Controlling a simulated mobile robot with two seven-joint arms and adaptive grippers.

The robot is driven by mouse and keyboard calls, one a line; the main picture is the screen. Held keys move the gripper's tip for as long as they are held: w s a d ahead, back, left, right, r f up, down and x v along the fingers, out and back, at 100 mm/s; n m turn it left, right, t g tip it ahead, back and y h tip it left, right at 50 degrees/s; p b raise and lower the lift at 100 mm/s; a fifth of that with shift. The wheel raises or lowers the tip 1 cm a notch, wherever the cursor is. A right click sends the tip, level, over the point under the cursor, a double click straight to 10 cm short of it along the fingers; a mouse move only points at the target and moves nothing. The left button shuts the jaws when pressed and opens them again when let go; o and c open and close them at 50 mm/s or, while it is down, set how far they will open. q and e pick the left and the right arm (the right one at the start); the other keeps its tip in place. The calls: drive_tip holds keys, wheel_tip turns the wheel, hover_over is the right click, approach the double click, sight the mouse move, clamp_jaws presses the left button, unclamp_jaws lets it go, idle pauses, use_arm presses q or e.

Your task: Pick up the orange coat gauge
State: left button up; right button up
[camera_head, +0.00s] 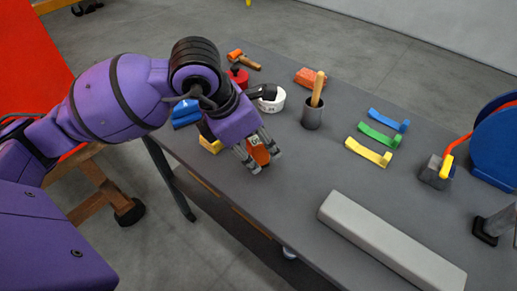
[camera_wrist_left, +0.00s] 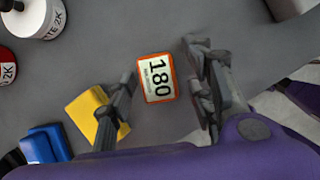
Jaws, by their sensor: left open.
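The orange coat gauge seems to be the small orange-edged block (camera_wrist_left: 157,78) with a pale face reading "180", seen in the left wrist view. It lies on the grey table, between the two fingers of my left gripper (camera_wrist_left: 163,70), with a gap on each side. In the head view, a part of its orange body (camera_head: 260,153) shows between the fingers of my left gripper (camera_head: 259,158), which is open and pointing down at the near left table edge. The rest of it is hidden by the fingers. My right gripper is not in view.
A yellow block (camera_wrist_left: 95,115) lies close beside the left finger, with a blue block (camera_wrist_left: 45,145) beyond it.

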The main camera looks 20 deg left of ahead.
use_arm(q)
drive_tip(key=shift+x, duration=1)
drive_tip(key=shift+r, duration=0.1)
clamp_jaws()
drive_tip(key=shift+r, duration=0.1)
